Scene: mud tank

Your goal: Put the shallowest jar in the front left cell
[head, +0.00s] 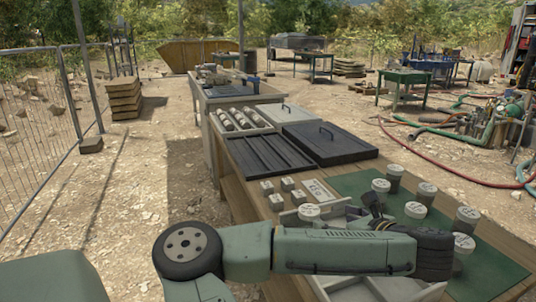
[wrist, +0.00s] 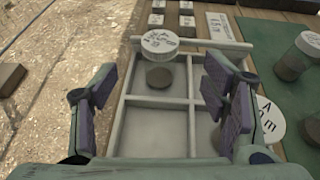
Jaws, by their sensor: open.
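My gripper (head: 372,212) is open and empty over the pale divided tray (head: 345,290). In the wrist view my gripper (wrist: 162,88) has its two fingers spread wide above the tray (wrist: 193,128). A jar with a white, marked lid and dark contents stands in the tray's far left cell; it shows in the head view (head: 309,213) and the wrist view (wrist: 160,42). The near left cell (wrist: 155,132) looks empty. Several similar jars, including one (head: 426,191) at the back, stand on the green mat (head: 350,185). Their marks are too small to read surely.
Small light blocks (head: 287,184) and a marked card (head: 316,190) lie behind the tray. A dark lidded box (head: 322,143) and a dark ribbed tray (head: 262,155) stand farther back. One jar lid (wrist: 268,120) is close beside the right finger in the wrist view.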

